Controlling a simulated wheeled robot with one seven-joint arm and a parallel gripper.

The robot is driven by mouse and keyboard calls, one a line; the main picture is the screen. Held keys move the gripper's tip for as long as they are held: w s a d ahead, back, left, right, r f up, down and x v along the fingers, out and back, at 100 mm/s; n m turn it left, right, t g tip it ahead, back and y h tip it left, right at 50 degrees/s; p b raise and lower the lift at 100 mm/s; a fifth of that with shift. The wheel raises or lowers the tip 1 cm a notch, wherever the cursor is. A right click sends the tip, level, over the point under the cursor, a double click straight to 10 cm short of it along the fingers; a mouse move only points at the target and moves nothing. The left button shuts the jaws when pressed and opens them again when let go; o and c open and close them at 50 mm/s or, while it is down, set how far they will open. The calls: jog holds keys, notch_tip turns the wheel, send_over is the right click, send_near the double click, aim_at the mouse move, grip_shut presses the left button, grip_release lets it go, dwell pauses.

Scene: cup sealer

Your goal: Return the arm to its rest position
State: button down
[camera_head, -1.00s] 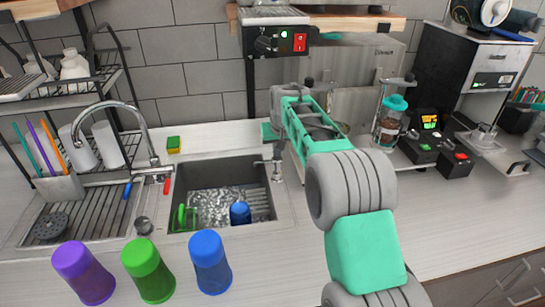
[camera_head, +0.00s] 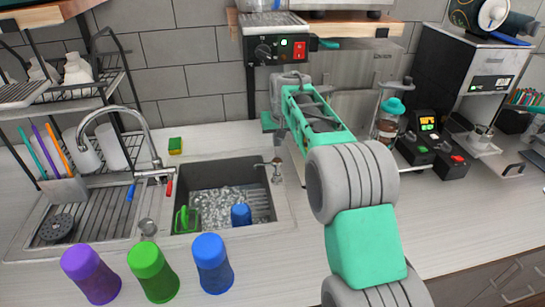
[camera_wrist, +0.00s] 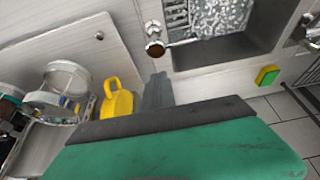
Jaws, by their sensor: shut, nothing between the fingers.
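My arm, green and grey, reaches from the lower right toward the back counter in the head view. My gripper (camera_head: 280,138) is at its far end, behind the sink's right back corner and pointing down; the arm partly hides it. The fingers are shut and empty. They hang over the counter, beside a yellow handled object (camera_wrist: 117,103) in the picture. I cannot tell whether they touch it.
The sink (camera_head: 285,212) holds a green cup (camera_head: 186,219) and a blue cup (camera_head: 241,214). Purple, green and blue tumblers stand in front. A glass jar (camera_wrist: 68,78) is left of the gripper in the wrist view. A machine with a red switch (camera_head: 299,50) hangs above. A dish rack is at left.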

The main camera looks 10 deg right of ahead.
jog(key=shift+r, duration=0.45)
jog(key=shift+f, duration=0.25)
jog(key=s+f+g, duration=0.1)
jog(key=s+f, duration=0.2)
jog(key=s+f+g, duration=0.1)
jog(key=s+f, duration=0.2)
jog(key=f, duration=0.1)
jog(key=s+f+g, duration=0.1)
jog(key=s+f, duration=0.2)
jog(key=f, duration=0.1)
jog(key=shift+s+f, duration=0.15)
jog(key=shift+s, duration=0.25)
jog(key=shift+g, duration=0.5)
jog(key=s, duration=0.3)
jog(key=s+f, duration=0.1)
jog(key=s, duration=0.1)
jog(key=shift+s+f, duration=0.2)
jog(key=shift+s, duration=0.2)
jog(key=s+r+b, duration=0.2)
jog(key=s+r, duration=0.1)
jog(key=s, duration=1.8)
notch_tip(320, 180, up, 7)
jog(key=t+b, duration=0.1)
jog(key=t, duration=0.3)
jog(key=shift+w, duration=0.35)
